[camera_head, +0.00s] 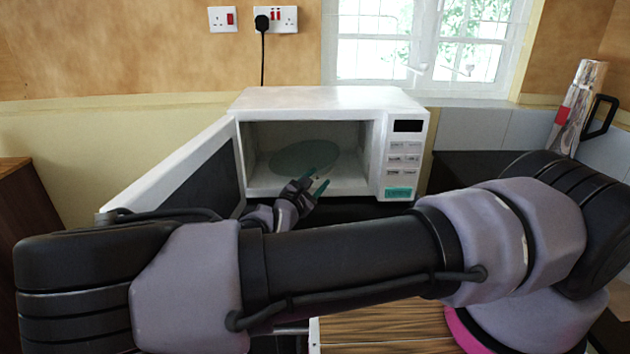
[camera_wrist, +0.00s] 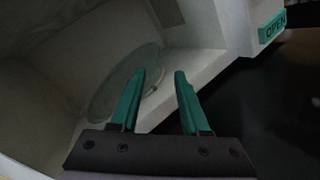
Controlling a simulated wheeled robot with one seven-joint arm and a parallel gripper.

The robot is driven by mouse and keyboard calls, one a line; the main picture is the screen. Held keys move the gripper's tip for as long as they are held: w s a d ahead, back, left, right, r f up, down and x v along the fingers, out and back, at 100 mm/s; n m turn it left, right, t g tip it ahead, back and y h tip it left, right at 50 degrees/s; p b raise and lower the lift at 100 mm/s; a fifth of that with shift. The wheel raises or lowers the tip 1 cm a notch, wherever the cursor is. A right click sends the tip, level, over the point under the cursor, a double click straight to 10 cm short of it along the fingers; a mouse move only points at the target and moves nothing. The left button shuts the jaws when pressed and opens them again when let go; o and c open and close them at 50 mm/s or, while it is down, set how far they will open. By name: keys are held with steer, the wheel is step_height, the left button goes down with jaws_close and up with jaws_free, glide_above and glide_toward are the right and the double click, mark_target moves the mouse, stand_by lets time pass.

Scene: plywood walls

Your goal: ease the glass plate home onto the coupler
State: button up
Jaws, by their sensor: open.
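The glass plate (camera_head: 300,157) is a greenish, see-through disc lying inside the open microwave (camera_head: 320,98). It also shows in the wrist view (camera_wrist: 120,84), on the cavity floor beyond my left finger. My gripper (camera_head: 319,180) is at the front of the microwave opening, with its green fingers apart and nothing between them. In the wrist view the fingers (camera_wrist: 160,76) point toward the plate's near edge, apart from it as far as I can tell. A small pale spot shows near the plate's edge. The coupler cannot be made out, so how the plate sits on it is unclear.
The microwave door (camera_head: 180,175) is swung open to the left. The green OPEN button (camera_wrist: 272,27) and control panel (camera_head: 404,155) are at the right. My arm crosses the foreground.

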mark_target(330, 163)
steer(key=shift+a, duration=0.25)
steer(key=x, duration=1)
steer(key=shift+w+d+r, duration=0.15)
steer(key=shift+w+r, duration=0.05)
steer(key=shift+w, duration=0.2)
jaws_close()
stand_by(1.2)
